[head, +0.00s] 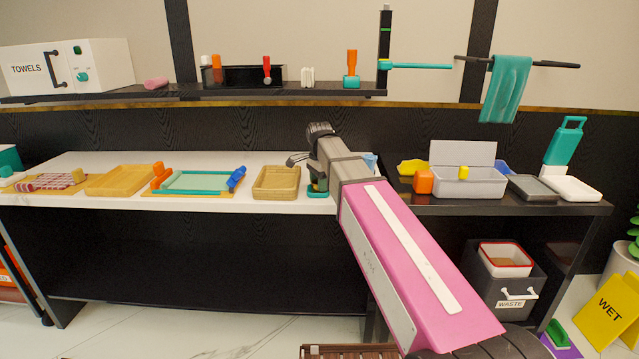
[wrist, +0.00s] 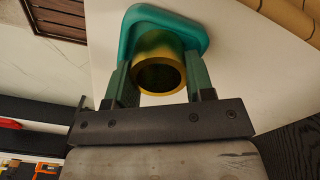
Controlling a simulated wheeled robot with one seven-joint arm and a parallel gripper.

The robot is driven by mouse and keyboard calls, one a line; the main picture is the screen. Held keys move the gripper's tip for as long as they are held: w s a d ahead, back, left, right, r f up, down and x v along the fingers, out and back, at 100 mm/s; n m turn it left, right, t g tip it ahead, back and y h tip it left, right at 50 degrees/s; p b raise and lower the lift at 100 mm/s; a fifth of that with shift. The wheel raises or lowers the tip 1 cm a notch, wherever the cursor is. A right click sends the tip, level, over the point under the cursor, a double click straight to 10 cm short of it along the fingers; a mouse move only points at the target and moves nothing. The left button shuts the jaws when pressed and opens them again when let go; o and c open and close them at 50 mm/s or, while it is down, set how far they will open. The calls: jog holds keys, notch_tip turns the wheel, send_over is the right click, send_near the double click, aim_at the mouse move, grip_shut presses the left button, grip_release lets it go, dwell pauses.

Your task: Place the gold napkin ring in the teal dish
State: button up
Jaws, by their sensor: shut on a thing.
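The gold napkin ring (wrist: 160,73) shows in the wrist view between the two green fingers of my gripper (wrist: 160,80), which is shut on it. The ring's round opening faces the wrist camera. The teal dish (wrist: 141,14) with rounded corners lies directly beyond the ring, so the ring covers its middle. I cannot tell whether the ring touches the dish floor or hangs just above it. In the head view, a bit of teal (head: 316,194) shows on the white counter under my wrist; the ring is hidden there.
A wooden tray (head: 277,190) stands just left of my gripper on the white counter (head: 215,203). Further left are a teal-framed tray and another wooden tray (head: 119,181). To the right, the dark table holds an orange block (head: 423,183) and a grey open box (head: 470,189).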

jog(key=shift+s+f, duration=0.15)
jog(key=shift+f, duration=0.45)
jog(key=o, duration=0.9)
jog(key=shift+c, duration=0.2)
jog(key=shift+o, duration=0.3)
jog(key=shift+s, duration=0.1)
jog(key=shift+s+d, duration=0.15)
jog(key=shift+s, duration=0.05)
jog(key=shift+c, duration=0.6)
jog(key=shift+o, duration=0.6)
notch_tip(320, 180, up, 14)
jog(key=shift+w+f, duration=0.25)
jog(key=shift+w, duration=0.2)
